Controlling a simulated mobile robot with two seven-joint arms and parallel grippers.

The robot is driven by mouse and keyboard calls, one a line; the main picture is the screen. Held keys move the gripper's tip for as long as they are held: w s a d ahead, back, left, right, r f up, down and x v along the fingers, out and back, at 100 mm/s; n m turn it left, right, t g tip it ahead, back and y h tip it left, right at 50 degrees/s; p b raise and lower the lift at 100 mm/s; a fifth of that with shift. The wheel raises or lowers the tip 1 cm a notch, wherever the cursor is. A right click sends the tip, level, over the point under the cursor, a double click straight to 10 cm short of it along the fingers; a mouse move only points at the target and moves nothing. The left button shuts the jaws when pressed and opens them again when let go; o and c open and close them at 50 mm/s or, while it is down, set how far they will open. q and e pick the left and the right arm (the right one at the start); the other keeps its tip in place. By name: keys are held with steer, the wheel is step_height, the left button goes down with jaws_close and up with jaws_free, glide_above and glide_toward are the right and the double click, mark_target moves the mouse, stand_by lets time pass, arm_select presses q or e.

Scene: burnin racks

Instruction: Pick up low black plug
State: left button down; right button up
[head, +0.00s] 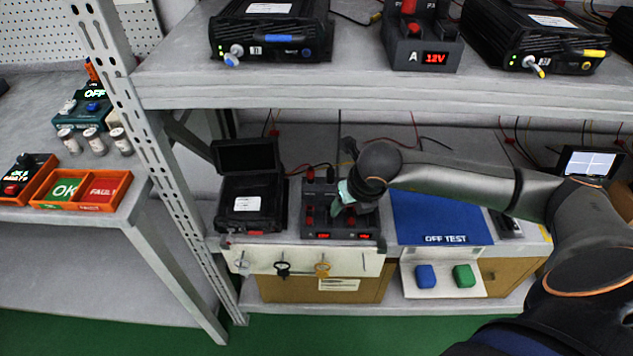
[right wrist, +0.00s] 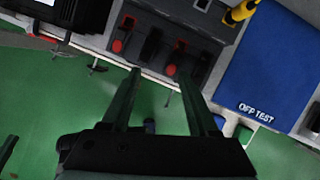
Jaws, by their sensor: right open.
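The dark power unit (head: 341,222) with red and black plugs stands on the lower shelf, its front showing small red displays. It also shows in the right wrist view (right wrist: 222,28). There a dark, black plug-like shape (right wrist: 150,46) sits between red plugs (right wrist: 117,46) and (right wrist: 170,70); I cannot tell for certain which is the low black plug. My right gripper (head: 343,199) is over this unit and hides part of it. In the right wrist view its two green fingers (right wrist: 159,73) are open and apart, with nothing held between them. My left gripper is not in view.
A black case (head: 247,190) stands left of the unit. A blue OFF TEST mat (head: 437,212) lies to its right. Hooks with keys hang on the shelf's front panel (head: 352,263). The upper shelf edge (head: 360,97) runs above my right arm.

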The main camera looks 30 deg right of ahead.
mark_target(331, 170)
steer(key=shift+w+d+r, duration=0.2)
steer(key=shift+w+d, duration=0.2)
steer(key=shift+w, duration=0.25)
steer(key=w, duration=0.2)
steer(key=w+d, duration=0.1)
steer(key=w, duration=0.2)
steer(key=w+d, duration=0.1)
steer(key=w, duration=0.2)
steer(key=shift+w+d, duration=0.2)
steer(key=shift+w, duration=0.95)
steer(key=shift+x, duration=1.15)
steer(key=shift+w+d+f, duration=0.1)
steer(key=shift+w+f, duration=0.15)
steer(key=shift+f, duration=0.2)
steer(key=shift+c, duration=0.4)
jaws_close()
